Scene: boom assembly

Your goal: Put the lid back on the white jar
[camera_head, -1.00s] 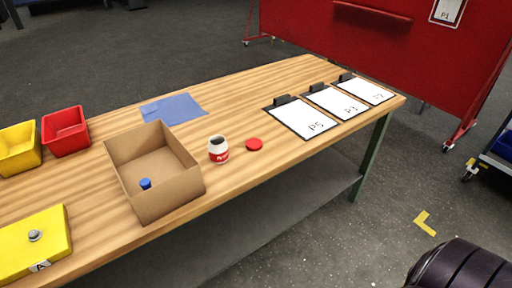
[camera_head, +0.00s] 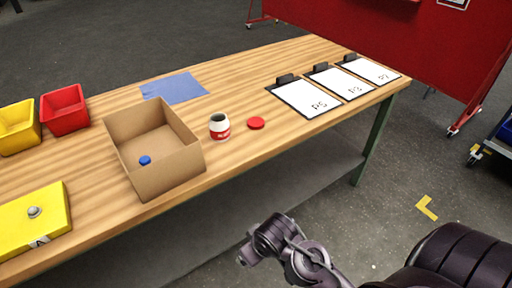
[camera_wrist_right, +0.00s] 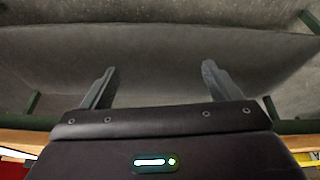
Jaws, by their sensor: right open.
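The white jar (camera_head: 220,121) with a red label stands upright and open-topped on the wooden table, right of the cardboard box. The red lid (camera_head: 256,123) lies flat on the table just right of the jar, apart from it. My right arm shows at the bottom right of the head view, in front of the table and well away from the jar and lid. In the right wrist view my right gripper (camera_wrist_right: 155,88) has its two fingers wide apart with nothing between them. My left gripper is not in view.
The cardboard box (camera_head: 165,178), with a blue cap (camera_head: 145,160) inside, stands left of the jar. Several clipboards (camera_head: 306,98) lie to the right. A blue sheet (camera_head: 174,87) lies behind. Red (camera_head: 64,109) and yellow bins stand at left. The table's front edge (camera_head: 262,152) lies between my arm and the jar.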

